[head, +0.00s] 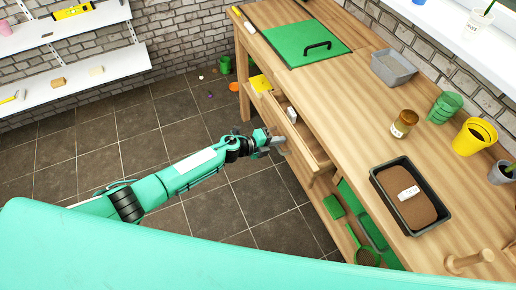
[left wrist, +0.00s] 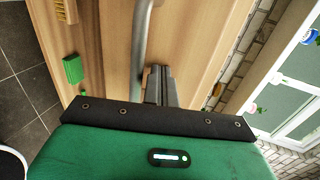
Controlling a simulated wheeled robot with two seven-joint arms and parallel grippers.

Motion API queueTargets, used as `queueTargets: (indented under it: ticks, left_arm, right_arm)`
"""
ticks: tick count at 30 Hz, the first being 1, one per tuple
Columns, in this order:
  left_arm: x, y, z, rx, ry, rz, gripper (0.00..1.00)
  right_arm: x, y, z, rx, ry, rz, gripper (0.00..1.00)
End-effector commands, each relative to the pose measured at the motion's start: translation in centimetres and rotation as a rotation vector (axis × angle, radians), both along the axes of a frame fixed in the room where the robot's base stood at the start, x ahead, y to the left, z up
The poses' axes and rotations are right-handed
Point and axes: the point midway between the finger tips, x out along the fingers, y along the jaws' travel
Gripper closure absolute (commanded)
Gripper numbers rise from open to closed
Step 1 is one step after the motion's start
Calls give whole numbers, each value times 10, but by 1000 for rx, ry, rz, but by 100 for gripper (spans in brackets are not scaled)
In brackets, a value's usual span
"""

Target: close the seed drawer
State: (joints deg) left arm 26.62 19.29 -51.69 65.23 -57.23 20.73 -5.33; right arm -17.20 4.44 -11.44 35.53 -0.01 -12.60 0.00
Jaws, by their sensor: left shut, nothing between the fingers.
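The wooden seed drawer (head: 301,141) stands pulled out from the front of the workbench, its inside showing from above. A small white item (head: 291,114) is in it. My left gripper (head: 277,142) is at the outer face of the drawer front. It is shut and empty. In the left wrist view, the shut fingers (left wrist: 157,82) point at a wooden face beside a long grey bar handle (left wrist: 143,45). I cannot tell whether they touch the wood or the bar. My right gripper is not in view.
Green items lie on the lower shelf. The tiled floor (head: 235,205) left of the bench is mostly clear.

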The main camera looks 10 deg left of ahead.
Motion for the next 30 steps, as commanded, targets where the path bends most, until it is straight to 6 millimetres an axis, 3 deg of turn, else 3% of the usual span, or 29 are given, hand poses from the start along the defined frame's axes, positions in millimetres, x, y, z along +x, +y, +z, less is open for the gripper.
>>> queueTargets:
  ticks: [7,15,25,30]
  left_arm:
    - [34,-51,-2,-1,-2,-1,100]
    - [56,-83,-2,-1,-1,0,100]
    - [59,-86,0,0,1,1,100]
    - [59,-75,-1,1,1,2,100]
  right_arm:
    - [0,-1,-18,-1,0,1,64]
    - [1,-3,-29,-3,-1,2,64]
    - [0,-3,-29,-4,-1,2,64]
    - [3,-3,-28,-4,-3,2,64]
